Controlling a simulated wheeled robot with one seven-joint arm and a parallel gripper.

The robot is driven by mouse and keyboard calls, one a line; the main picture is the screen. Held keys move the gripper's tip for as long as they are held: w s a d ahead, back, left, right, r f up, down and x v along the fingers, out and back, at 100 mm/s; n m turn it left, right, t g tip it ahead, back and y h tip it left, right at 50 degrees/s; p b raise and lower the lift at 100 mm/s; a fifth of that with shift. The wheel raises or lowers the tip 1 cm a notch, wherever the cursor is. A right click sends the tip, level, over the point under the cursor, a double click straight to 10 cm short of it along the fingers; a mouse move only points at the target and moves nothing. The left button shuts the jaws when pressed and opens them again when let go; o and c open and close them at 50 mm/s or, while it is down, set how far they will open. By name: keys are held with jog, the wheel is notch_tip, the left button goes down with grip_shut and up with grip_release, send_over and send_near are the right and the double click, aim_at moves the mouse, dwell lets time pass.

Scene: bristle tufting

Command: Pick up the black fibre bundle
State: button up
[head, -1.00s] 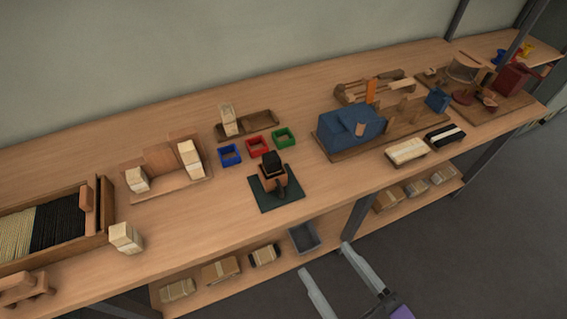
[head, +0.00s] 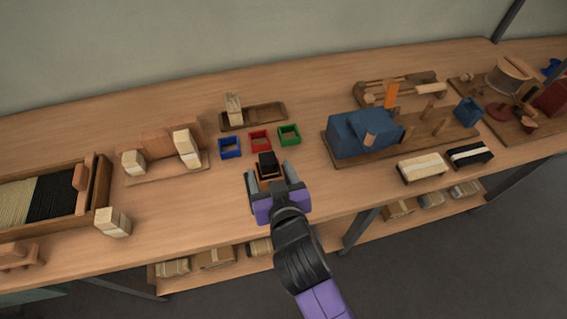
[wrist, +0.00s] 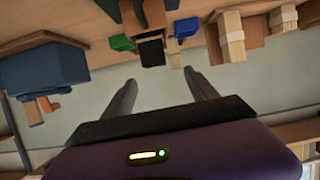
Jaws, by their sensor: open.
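A dark black bundle (head: 268,160) sits upright in a small brown wooden block (head: 270,174) near the middle of the bench. In the wrist view the black bundle (wrist: 152,52) lies just beyond my fingertips, roughly between them. My gripper (head: 271,178) is open and empty. In the head view its fingers stand either side of the block, and I cannot tell if they touch it. My gripper hides most of the dark green mat under the block. A black bundle with a white band (head: 470,153) lies at the right front of the bench.
Blue (head: 229,155), red (head: 260,148) and green (head: 290,142) open trays stand just behind the block. A cream banded bundle (head: 422,174) and a blue machine (head: 358,133) are to the right. A wooden tray (head: 98,190) of cream and black fibres is at the left.

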aim_at(269, 163)
jog(key=shift+w+d+f, duration=0.1)
jog(key=shift+f, duration=0.15)
jog(key=shift+x, duration=1.2)
jog(key=shift+d+f+p+x, duration=0.1)
jog(key=shift+p+x, duration=0.1)
jog(key=shift+x, duration=0.65)
jog(key=shift+d+f+p+x, duration=0.1)
jog(key=shift+f+p+x, duration=0.1)
jog(key=shift+x, duration=0.6)
jog(key=shift+d+f+p+x, duration=0.1)
jog(key=shift+p+x, duration=0.1)
jog(key=shift+x, duration=0.65)
jog(key=shift+c, duration=0.5)
jog(key=shift+r, duration=0.1)
grip_shut()
